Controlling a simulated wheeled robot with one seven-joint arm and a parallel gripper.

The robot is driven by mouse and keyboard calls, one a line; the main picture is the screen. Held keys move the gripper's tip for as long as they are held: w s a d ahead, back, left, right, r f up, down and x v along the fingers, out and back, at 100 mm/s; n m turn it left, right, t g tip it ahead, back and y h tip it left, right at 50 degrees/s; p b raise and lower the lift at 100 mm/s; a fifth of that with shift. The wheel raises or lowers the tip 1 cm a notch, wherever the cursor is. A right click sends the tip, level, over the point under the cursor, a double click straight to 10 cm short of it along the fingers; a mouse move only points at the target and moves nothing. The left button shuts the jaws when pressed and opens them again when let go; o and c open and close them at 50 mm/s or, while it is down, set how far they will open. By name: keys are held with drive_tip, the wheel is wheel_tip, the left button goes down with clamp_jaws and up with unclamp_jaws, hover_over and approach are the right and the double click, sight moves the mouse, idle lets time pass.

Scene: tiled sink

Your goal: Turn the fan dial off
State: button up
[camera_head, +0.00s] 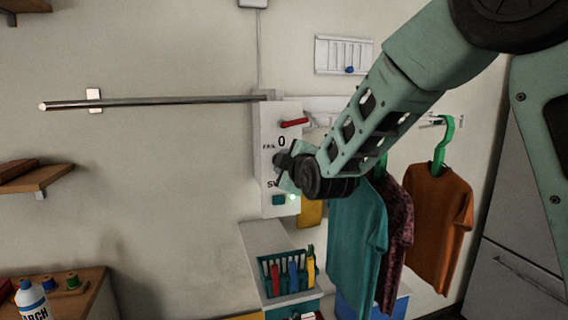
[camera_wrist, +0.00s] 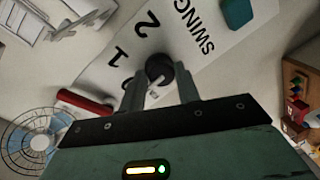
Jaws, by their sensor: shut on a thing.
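The fan dial (camera_wrist: 159,68) is a dark round knob on a white control panel (camera_head: 268,180). In the wrist view it sits between my gripper's (camera_wrist: 160,88) two fingers, which are shut on it. A pale mark shows on the knob near the fingers; I cannot tell exactly which number it points to. The numbers 2 and 1 show clearly beside it, and another figure is partly hidden by a finger. In the head view my gripper (camera_head: 285,163) is at the panel below the printed 0, and the dial is mostly hidden.
Shirts on hangers, such as a teal one (camera_head: 355,240), hang to the right. A metal rail (camera_head: 160,102) runs left.

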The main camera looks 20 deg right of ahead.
drive_tip(key=o, duration=1)
drive_tip(key=shift+c, duration=0.2)
drive_tip(key=s+d+r+b, duration=0.1)
drive_tip(key=s+r+b, duration=0.1)
drive_tip(key=s, duration=1.5)
drive_tip(key=shift+s+b, duration=0.15)
drive_tip(key=shift+b, duration=0.7)
